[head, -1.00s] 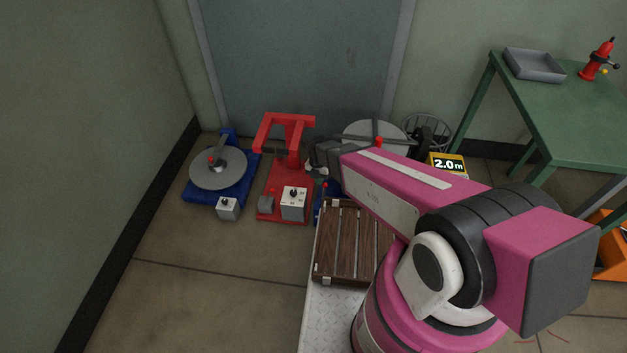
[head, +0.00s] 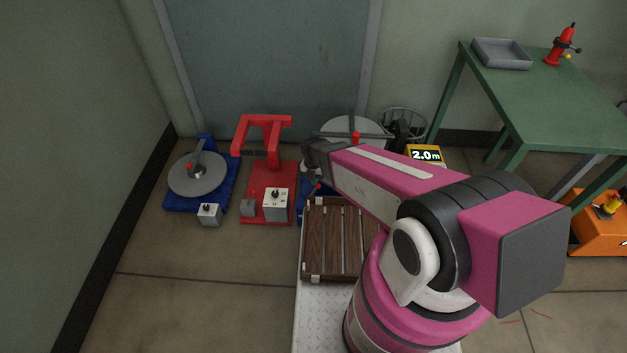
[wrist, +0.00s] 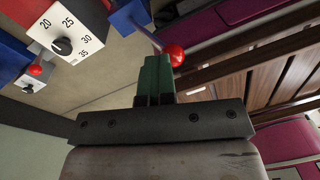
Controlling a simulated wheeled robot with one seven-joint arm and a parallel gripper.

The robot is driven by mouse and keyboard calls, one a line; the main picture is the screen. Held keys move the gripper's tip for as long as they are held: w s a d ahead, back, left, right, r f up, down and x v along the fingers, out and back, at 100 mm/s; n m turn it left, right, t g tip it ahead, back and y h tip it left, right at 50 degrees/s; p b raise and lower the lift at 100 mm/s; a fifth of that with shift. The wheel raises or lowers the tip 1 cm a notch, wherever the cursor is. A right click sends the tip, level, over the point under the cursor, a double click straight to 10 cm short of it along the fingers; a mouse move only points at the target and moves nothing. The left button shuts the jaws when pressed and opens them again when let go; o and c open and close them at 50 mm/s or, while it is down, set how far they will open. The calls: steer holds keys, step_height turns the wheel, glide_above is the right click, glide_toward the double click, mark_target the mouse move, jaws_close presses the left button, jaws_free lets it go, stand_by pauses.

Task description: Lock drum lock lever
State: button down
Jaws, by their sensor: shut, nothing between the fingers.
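A lever with a red ball knob (wrist: 175,54) juts from a blue part (wrist: 128,18) at the top of the wrist view. I take it for the drum lock lever. My gripper (wrist: 158,62) has green fingers, shut together and empty. The fingertips are just left of and below the red ball in the picture; I cannot tell if they touch it. In the head view, the blue machine with a large grey disc (head: 366,128) stands behind my arm, which hides much of it. A small red knob (head: 318,186) shows at its blue base.
A red frame machine (head: 264,170) with a dial box (head: 277,202) stands to the left. Further left is a blue machine with a grey disc (head: 190,180). A wooden slatted crate (head: 336,268) lies in front. A green table (head: 560,105) stands at right.

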steer(key=shift+d+f, duration=0.15)
steer(key=shift+d, duration=0.25)
steer(key=shift+r, duration=0.45)
step_height(320, 180, up, 10)
steer(key=a, duration=0.1)
steer(key=shift+w+a, duration=0.25)
steer(key=shift+w, duration=0.15)
steer(key=s+d+r+m, duration=0.1)
steer(key=d+r+m, duration=0.5)
steer(key=d+m, duration=0.5)
steer(key=s+d+r+m, duration=0.1)
steer(key=d+r+m, duration=0.6)
steer(key=m, duration=1.4)
steer(key=shift+d+r+m+t+y, duration=0.25)
steer(key=shift+d+m+t+y, duration=0.15)
steer(key=shift+d, duration=2.3)
